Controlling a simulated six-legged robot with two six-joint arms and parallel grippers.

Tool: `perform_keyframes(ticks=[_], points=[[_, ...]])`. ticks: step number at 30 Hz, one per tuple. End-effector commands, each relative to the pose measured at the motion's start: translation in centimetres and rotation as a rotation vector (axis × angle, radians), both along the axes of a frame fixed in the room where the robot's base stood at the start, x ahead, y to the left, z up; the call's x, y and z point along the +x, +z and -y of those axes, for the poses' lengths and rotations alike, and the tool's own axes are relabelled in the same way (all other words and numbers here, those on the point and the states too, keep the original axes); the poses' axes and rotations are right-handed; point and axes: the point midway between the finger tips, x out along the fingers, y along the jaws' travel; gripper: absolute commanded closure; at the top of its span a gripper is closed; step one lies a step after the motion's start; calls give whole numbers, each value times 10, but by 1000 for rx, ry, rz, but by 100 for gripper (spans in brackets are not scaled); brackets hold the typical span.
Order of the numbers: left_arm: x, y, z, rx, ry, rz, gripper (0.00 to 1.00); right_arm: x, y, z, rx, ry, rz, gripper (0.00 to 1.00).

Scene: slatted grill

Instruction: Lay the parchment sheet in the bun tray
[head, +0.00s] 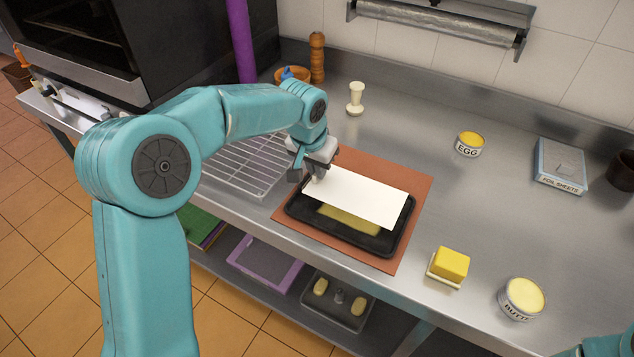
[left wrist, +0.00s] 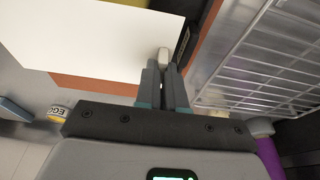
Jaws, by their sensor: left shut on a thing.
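The white parchment sheet (head: 355,195) is held flat over the dark bun tray (head: 372,243), covering much of it. My left gripper (head: 315,177) is shut on a small pale tab at the sheet's left end. In the left wrist view, the fingertips (left wrist: 163,66) close on this tab beside the white sheet (left wrist: 90,35). The tray lies on a reddish-brown mat (head: 412,188). A yellowish tray floor shows below the sheet's near edge. I cannot tell whether the sheet touches the tray. My right gripper is out of view.
A wire rack (head: 245,165) lies left of the mat. A yellow block (head: 451,263) on a small base and a butter tin (head: 521,298) stand to the right. An egg tin (head: 469,144) and foil sheets box (head: 560,166) stand behind. Clear steel counter lies between.

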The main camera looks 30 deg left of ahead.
Motion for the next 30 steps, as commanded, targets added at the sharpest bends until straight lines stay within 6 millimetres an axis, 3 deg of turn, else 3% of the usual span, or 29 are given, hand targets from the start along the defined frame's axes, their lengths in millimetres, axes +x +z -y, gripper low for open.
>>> perform_keyframes(ticks=[10, 23, 24, 26, 30], points=[[-1, -45, -2, 1, 0, -3, 100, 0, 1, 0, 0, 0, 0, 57], [-1, -54, -2, 0, 0, 1, 100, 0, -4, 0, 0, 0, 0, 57], [-1, -52, -2, 0, 0, 1, 82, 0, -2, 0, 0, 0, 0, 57], [-1, -52, -2, 0, 0, 1, 66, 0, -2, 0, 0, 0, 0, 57], [-1, -52, -2, 0, 0, 1, 66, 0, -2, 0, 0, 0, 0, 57]])
